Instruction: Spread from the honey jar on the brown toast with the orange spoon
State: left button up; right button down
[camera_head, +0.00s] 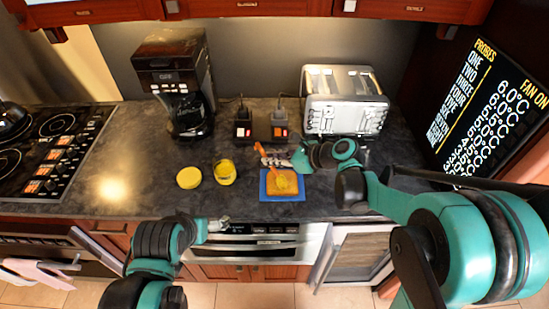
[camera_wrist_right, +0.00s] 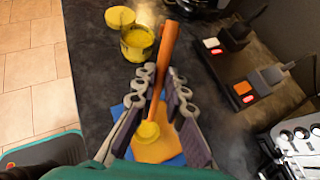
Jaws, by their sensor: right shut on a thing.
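The brown toast (camera_head: 295,187) lies on a blue board (camera_head: 264,190) on the counter; it also shows in the right wrist view (camera_wrist_right: 165,152). The open honey jar (camera_head: 225,172), with yellow contents, stands to its left and also shows in the right wrist view (camera_wrist_right: 138,42). My right gripper (camera_head: 286,160) is shut on the orange spoon (camera_wrist_right: 167,50) above the board. The spoon's yellow-coated head is over the toast; whether it touches is unclear. A yellow patch shows at the toast's middle. My left gripper (camera_head: 218,224) is by the counter's front edge, its fingers too small to read.
A yellow lid (camera_head: 188,178) lies left of the jar. Two small dark devices with lit switches (camera_head: 261,126), a coffee maker (camera_head: 175,85) and a silver toaster (camera_head: 344,100) stand behind. A stove (camera_head: 50,145) is at the far left. The counter left of the lid is clear.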

jog(key=a, duration=0.2)
jog(key=shift+a+f, duration=0.1)
jog(key=shift+a, duration=0.3)
dwell(0.3)
jog(key=shift+d, duration=1.4)
jog(key=shift+d, duration=0.15)
jog(key=shift+d, duration=1.25)
